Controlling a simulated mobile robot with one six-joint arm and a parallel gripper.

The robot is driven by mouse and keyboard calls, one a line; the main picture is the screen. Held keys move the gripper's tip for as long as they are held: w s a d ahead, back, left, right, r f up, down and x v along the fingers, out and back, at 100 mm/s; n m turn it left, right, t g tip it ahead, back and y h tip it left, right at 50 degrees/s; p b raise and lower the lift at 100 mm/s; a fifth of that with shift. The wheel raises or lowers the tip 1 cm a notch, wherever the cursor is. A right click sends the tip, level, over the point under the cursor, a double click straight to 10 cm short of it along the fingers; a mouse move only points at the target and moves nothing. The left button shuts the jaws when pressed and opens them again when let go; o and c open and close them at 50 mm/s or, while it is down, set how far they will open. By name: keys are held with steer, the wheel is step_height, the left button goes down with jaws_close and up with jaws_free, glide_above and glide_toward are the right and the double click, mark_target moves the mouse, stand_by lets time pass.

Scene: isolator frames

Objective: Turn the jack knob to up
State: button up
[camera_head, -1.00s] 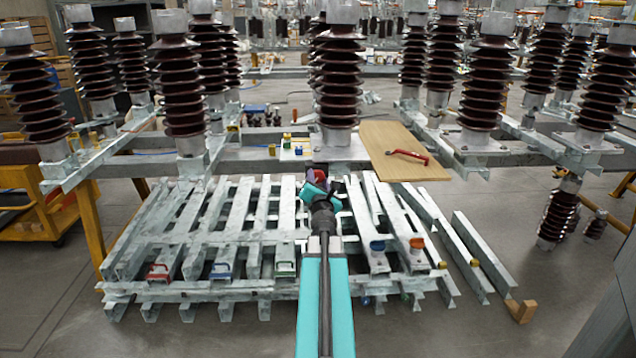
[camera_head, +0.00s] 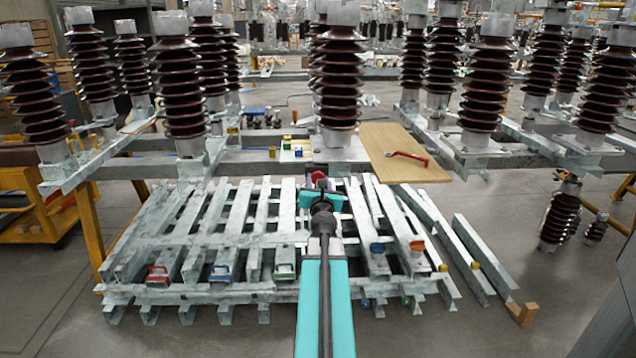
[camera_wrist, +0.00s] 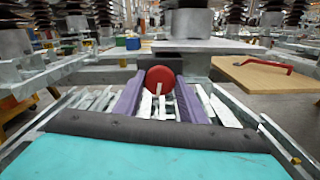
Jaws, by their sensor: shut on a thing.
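A round red knob (camera_wrist: 160,79) sits between the two purple fingers of my gripper (camera_wrist: 159,92) in the wrist view. A short white mark on its face runs from about the middle down to the lower edge. The fingers are shut on its two sides. In the head view my gripper (camera_head: 318,182) is at the far end of my teal arm, over the back part of the stacked grey beams, and mostly hides the knob. No label for the knob's positions can be read.
Stacked grey beams (camera_head: 208,240) carry a blue knob (camera_head: 377,247), an orange knob (camera_head: 417,245) and red, blue and green handles along the front. A wooden board (camera_head: 405,150) with a red handle (camera_head: 408,157) lies behind on the right. Tall brown insulators (camera_head: 338,85) stand behind my gripper.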

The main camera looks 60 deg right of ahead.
steer(key=o, duration=1)
steer(key=shift+a, duration=0.1)
